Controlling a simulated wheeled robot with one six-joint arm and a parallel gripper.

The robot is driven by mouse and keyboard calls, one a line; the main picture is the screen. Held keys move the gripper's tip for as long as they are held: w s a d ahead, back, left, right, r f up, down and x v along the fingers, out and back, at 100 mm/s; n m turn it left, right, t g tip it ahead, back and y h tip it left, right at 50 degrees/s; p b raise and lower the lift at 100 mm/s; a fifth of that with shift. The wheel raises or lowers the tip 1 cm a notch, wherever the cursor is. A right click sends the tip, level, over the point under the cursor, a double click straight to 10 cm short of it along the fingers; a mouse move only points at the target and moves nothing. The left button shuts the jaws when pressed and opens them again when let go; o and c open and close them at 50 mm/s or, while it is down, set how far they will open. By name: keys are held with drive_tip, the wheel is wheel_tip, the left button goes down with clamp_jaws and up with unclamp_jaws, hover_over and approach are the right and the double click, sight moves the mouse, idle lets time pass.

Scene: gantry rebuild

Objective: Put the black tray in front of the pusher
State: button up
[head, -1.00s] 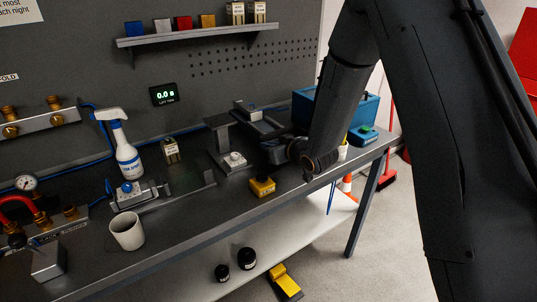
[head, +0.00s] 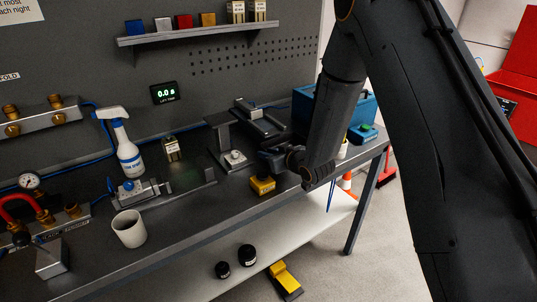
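My gripper (head: 272,156) is low over the right part of the bench, just behind a yellow block (head: 262,185). Its dark fingers blend into the dark bench, and I cannot tell whether they are open or shut or hold anything. I cannot make out the black tray for certain; dark shapes behind the gripper are hard to separate. What looks like the pusher (head: 139,192), a small metal cylinder unit with a blue knob, sits on the bench at left, left of my gripper. A low dark rail runs right from it, and the bench there looks bare.
A spray bottle (head: 126,150) stands behind the pusher and a white mug (head: 129,228) in front of it. A dark press-like stand (head: 222,143) with a white knob is left of my gripper. A blue toolbox (head: 369,105) is behind my arm. A labelled block (head: 172,149) stands near the wall.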

drive_tip(key=shift+r, duration=0.1)
drive_tip(key=shift+s+d+r, duration=0.1)
drive_tip(key=b+v, duration=0.2)
drive_tip(key=v, duration=0.9)
drive_tip(key=shift+s+d+r+b, duration=0.1)
drive_tip(key=shift+s+d+b, duration=0.15)
drive_tip(key=shift+b, duration=0.05)
drive_tip(key=shift+d+h, duration=0.3)
drive_tip(key=shift+d, duration=0.1)
drive_tip(key=d+h, duration=0.1)
drive_tip(key=d, duration=0.1)
drive_tip(key=s+d+m+g+h, duration=0.1)
drive_tip(key=d, duration=0.1)
drive_tip(key=shift+s+h, duration=0.1)
drive_tip(key=shift+h, duration=0.2)
drive_tip(key=s+d+m+g+h, duration=0.2)
drive_tip(key=s+d+m+g, duration=0.1)
drive_tip(key=s, duration=0.8)
drive_tip(key=s+d+r+m+g+h, duration=0.1)
drive_tip(key=s+d+g, duration=0.4)
drive_tip(key=s, duration=0.6)
drive_tip(key=shift+s+d+m+g+h, duration=0.2)
drive_tip(key=shift+d+m+g+h, duration=0.3)
drive_tip(key=shift+m, duration=0.4)
